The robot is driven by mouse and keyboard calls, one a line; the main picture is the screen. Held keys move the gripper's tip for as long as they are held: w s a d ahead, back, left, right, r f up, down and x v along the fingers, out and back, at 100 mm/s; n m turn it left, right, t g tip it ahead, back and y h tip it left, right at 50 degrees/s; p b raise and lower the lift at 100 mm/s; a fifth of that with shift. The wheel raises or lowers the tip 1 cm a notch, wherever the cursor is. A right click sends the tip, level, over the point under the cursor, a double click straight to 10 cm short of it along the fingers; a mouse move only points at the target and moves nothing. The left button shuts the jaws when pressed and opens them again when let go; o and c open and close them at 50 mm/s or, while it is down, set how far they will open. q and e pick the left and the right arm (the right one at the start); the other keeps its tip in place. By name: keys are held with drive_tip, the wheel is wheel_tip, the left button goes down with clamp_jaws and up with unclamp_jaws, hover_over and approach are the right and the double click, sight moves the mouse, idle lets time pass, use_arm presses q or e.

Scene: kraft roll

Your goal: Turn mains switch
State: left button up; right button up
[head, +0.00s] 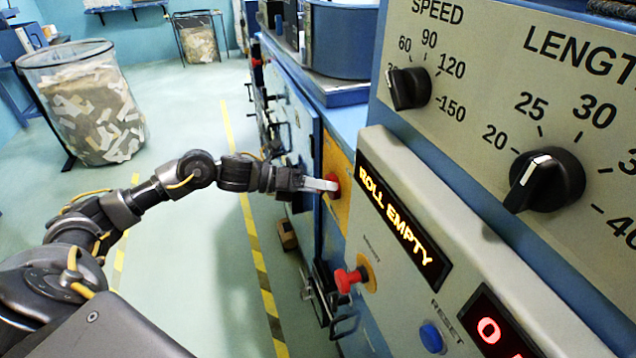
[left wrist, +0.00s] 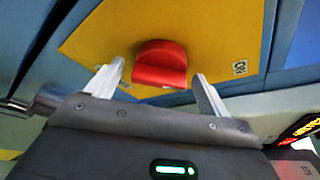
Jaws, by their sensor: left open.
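The mains switch is a red knob (left wrist: 160,64) on a yellow plate (left wrist: 105,47) in the left wrist view, with an "ON" mark at the plate's right. In the head view the red knob (head: 332,183) shows at the machine's side on its yellow plate (head: 337,160). My left gripper (head: 325,184) reaches it from the left. In the left wrist view the two fingers (left wrist: 152,82) are apart, one on each side of the knob, with gaps between them and the red. I cannot tell how deep the fingers reach around it. My right gripper is not in view.
A control panel with a "ROLL EMPTY" display (head: 404,222), a red emergency button (head: 349,279), a blue reset button (head: 432,337) and black dials (head: 545,179) fills the right. A wire bin of paper scraps (head: 95,110) stands on the floor at left. The floor between is clear.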

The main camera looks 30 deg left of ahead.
use_arm(q)
drive_tip(key=c, duration=1)
drive_tip(key=shift+f, duration=0.1)
drive_tip(key=n+t+h+b, duration=0.1)
drive_tip(key=n, duration=0.4)
drive_tip(key=n+t+h, duration=0.1)
drive_tip(key=n+h, duration=0.1)
drive_tip(key=n, duration=0.4)
drive_tip(key=n+t+h+b, duration=0.1)
drive_tip(key=n+h, duration=0.1)
drive_tip(key=n, duration=0.3)
drive_tip(key=shift+f+n+b, duration=0.35)
drive_tip(key=shift+n, duration=0.35)
